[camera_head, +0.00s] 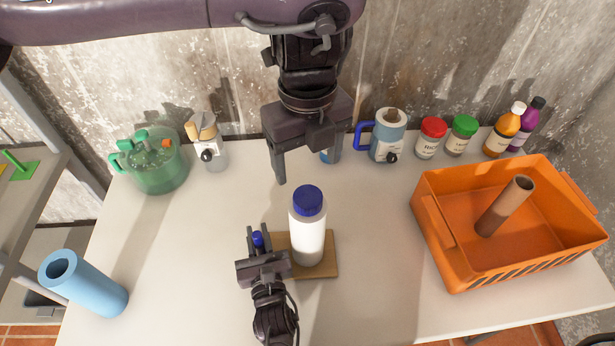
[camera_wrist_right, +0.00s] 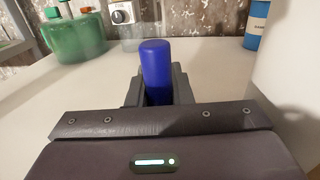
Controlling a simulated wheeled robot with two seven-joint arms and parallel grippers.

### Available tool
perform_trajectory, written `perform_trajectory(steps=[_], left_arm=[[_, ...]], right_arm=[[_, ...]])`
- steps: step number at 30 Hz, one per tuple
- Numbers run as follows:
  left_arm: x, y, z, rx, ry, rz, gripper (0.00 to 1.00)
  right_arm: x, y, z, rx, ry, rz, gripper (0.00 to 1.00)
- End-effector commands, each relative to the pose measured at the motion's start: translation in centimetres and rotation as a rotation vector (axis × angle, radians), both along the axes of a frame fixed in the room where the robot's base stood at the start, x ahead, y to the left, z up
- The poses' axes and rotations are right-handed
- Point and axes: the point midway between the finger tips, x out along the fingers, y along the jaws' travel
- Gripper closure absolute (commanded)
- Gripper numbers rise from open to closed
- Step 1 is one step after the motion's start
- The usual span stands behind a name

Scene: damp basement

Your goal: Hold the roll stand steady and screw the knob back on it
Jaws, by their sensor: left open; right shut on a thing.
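The roll stand has a flat wooden base (camera_head: 322,270) on the table, with an upright white cylinder (camera_head: 307,240) on it. A wide dark-blue knob-like cap (camera_head: 308,199) sits on top of the cylinder; how tightly, I cannot tell. My right gripper (camera_head: 258,243) is shut on a slim, upright blue post with a rounded top, at the base's left edge. The blue post (camera_wrist_right: 156,72) stands between the jaws in the right wrist view. Whether it joins the base is hidden. My left gripper (camera_head: 306,165) is open and empty, pointing down, behind and above the cap.
An orange crate (camera_head: 455,270) holding a brown tube (camera_head: 506,206) stands at right. The table between crate and stand is clear.

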Motion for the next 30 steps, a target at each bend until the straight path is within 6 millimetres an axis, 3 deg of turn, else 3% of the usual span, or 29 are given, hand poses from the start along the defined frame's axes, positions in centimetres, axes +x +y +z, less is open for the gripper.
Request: perform_trajectory(steps=[6, 16, 17, 22, 30], left_arm=[[0.0, 0.0, 2.5, 0.001, -0.001, 0.001, 0.29], [0.0, 0.0, 2.8, 0.001, 0.000, 0.000, 0.29], [0.0, 0.0, 2.8, 0.001, 0.000, 0.000, 0.29], [0.0, 0.0, 2.8, 0.001, 0.000, 0.000, 0.29], [0.0, 0.0, 2.8, 0.001, 0.000, 0.000, 0.29]], right_arm=[[0.0, 0.0, 0.0, 0.000, 0.000, 0.000, 1.00], [0.0, 0.0, 0.0, 0.000, 0.000, 0.000, 1.00], [0.0, 0.0, 0.0, 0.000, 0.000, 0.000, 0.78], [0.0, 0.0, 0.0, 0.000, 0.000, 0.000, 0.56], [-0.1, 0.0, 0.0, 0.000, 0.000, 0.000, 0.55]])
